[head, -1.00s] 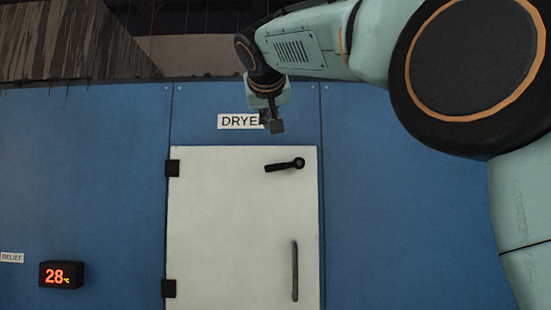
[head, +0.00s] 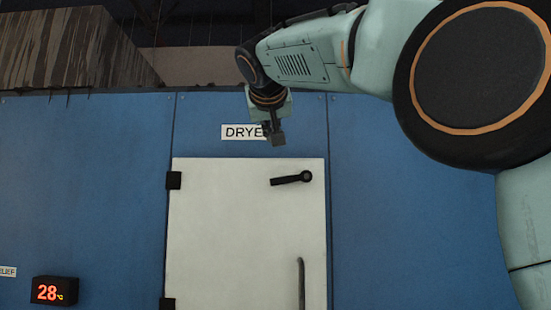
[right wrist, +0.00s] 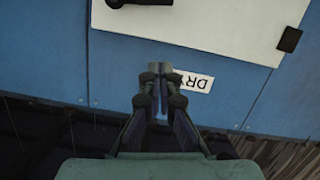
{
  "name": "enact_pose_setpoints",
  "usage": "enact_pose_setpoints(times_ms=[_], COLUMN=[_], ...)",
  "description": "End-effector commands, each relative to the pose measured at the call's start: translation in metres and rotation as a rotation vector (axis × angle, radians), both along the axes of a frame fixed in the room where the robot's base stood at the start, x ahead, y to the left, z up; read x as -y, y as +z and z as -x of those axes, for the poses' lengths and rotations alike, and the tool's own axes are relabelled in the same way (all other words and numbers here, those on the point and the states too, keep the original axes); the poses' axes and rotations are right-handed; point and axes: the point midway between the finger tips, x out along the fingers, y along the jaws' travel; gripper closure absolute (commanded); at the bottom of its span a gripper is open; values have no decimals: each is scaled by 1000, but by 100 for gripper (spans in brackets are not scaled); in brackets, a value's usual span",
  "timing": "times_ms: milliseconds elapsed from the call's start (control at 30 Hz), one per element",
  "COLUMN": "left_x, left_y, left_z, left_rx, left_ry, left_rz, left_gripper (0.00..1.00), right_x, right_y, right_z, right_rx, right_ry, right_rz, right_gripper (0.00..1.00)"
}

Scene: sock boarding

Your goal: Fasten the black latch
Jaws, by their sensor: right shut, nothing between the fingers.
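The black latch (head: 291,178) is a short lever with a round pivot at its right end, near the top right of the white dryer door (head: 245,230). Its lever points left and tilts slightly down. In the right wrist view part of the latch (right wrist: 140,2) shows at the top edge. My right gripper (head: 275,136) is in front of the DRYER sign, above the door and the latch, touching neither. In the right wrist view my right gripper (right wrist: 161,72) is shut and empty, its fingertips beside the sign. My left gripper is not in view.
The door has a vertical handle (head: 301,283) at lower right and black hinges (head: 173,180) on its left edge. The blue panel (head: 400,230) around it is flat. A red 28-degree display (head: 54,291) is at lower left. The DRYER sign (head: 240,132) is partly covered.

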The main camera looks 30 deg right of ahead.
Motion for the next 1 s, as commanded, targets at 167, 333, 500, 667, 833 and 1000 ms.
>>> enact_pose_setpoints(times_ms=[167,333,500,667,833,1000], left_x=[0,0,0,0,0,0], left_y=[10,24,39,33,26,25], left_z=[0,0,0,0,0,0], left_rx=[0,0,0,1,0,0], left_ry=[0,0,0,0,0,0], left_rz=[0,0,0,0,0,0], left_gripper=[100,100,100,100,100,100], right_x=[15,34,51,58,60,62], right_y=[-5,-11,-19,-38,-56,-62], right_z=[-21,-48,-75,-80,-78,-77], right_rx=[-4,-4,-4,-2,-2,-1], right_ry=[-1,-1,-1,1,0,-1], right_rz=[-4,-4,-3,-1,-1,-2], right_gripper=[100,100,100,100,100,100])
